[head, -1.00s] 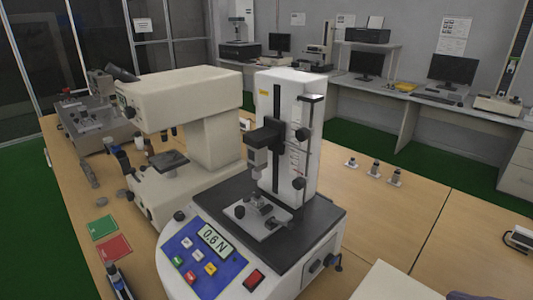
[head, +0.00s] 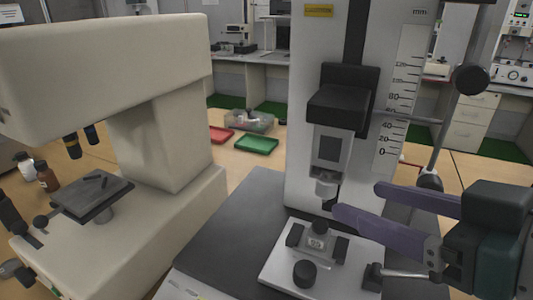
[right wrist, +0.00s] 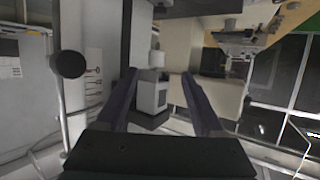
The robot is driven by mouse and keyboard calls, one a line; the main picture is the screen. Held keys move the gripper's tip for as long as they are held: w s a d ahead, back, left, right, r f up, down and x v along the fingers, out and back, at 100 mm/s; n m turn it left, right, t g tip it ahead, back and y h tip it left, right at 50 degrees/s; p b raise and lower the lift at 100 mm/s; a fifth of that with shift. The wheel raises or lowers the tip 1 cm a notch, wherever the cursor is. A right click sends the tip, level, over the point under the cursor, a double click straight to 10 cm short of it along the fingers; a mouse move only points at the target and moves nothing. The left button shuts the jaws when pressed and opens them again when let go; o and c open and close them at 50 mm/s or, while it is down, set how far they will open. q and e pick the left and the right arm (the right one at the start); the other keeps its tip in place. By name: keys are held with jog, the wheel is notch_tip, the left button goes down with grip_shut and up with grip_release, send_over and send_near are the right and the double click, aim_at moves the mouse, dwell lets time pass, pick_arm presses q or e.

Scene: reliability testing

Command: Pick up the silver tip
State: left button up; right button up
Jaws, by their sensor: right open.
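The silver tip (head: 326,188) is a short pale metal cylinder under the grey gauge body (head: 333,150) of the force tester. A dark piece shows just below it. In the right wrist view, which looks upside down, the silver tip (right wrist: 157,59) lies ahead, between the lines of the two fingers. My right gripper (head: 359,200) comes in from the right with two purple fingers, open and empty. Its fingertips are close to the right of the tip. I cannot tell whether the near finger touches anything. My left gripper is not in view.
The tester's white column (head: 410,60) stands behind the fingers. A clamp stage (head: 310,245) with knobs sits below the tip. A beige microscope (head: 160,110) stands at left. Red (head: 220,134) and green (head: 254,145) trays lie behind on the table.

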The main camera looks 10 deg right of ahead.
aim_at(334, 191)
jog(key=x, duration=0.8)
jog(key=shift+w+d+f, duration=0.2)
jog(key=shift+w+f, duration=0.1)
grip_shut()
dwell(0.3)
